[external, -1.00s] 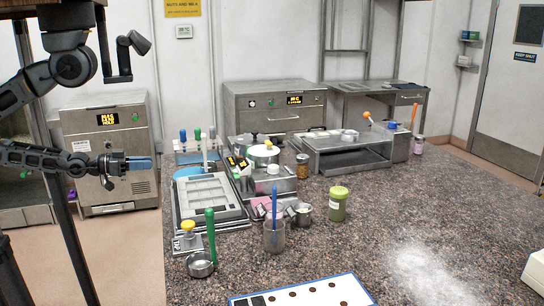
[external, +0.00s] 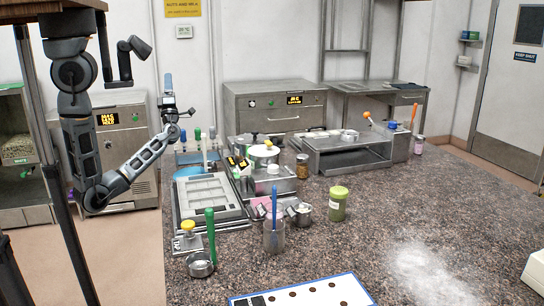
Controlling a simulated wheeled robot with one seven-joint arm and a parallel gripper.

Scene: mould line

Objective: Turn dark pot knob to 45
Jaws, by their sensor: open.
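A pair of small steel melting units stands at the middle of the counter. The rear one (external: 262,155) has a pale round lid, and the front one (external: 275,185) has a white-topped lid.
A grey mould tray (external: 208,197) lies left of the units. Upright tools with coloured handles stand behind it. A green-handled ladle (external: 210,235), a beaker (external: 274,238) with a blue tool and a green jar (external: 338,205) stand in front. The counter's right side is mostly clear.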

